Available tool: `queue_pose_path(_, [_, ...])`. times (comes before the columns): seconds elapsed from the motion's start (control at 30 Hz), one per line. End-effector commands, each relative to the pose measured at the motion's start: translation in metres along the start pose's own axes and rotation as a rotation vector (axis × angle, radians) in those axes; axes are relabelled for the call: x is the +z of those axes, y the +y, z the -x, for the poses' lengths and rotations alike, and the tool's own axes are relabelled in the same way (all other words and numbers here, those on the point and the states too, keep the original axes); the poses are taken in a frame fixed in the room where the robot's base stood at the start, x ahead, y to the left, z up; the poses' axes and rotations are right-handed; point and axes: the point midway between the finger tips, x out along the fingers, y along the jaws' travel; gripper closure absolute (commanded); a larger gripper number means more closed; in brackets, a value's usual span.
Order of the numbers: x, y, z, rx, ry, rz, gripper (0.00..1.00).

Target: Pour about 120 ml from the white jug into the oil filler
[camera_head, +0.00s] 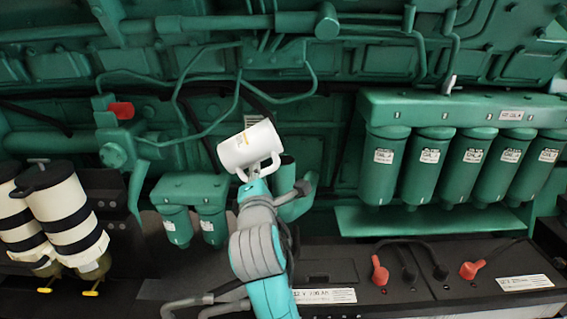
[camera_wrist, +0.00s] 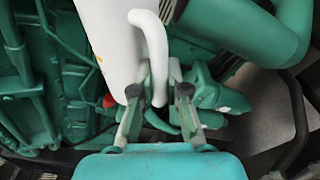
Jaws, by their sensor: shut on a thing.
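The white jug (camera_head: 248,146) is held up in front of the green engine, tilted with its upper end leaning left in the head view. It has dark and yellow print on its side. My gripper (camera_head: 254,176) is shut on the jug's handle at the lower right. In the wrist view my gripper (camera_wrist: 158,88) pinches the handle, and the white jug body (camera_wrist: 108,38) fills the upper left. A green upturned pipe with a dark mouth (camera_head: 286,172), probably the oil filler, stands just right of the handle. No liquid stream shows, and the jug's inside is hidden.
Several green filter canisters (camera_head: 430,165) hang at the right. Two smaller ones (camera_head: 192,215) hang left of my arm. Black-and-white cylinders (camera_head: 62,215) stand at the far left. A dark battery box (camera_head: 420,270) with red terminal caps lies below. Thin green pipes cross behind the jug.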

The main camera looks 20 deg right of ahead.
Motion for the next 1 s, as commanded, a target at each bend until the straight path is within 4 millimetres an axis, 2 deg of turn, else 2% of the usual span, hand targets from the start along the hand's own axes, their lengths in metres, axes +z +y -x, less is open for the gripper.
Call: queue_pose_path(1.0, [-0.0021, 0.0077, 0.0007, 0.012, 0.001, -0.075, 1.0])
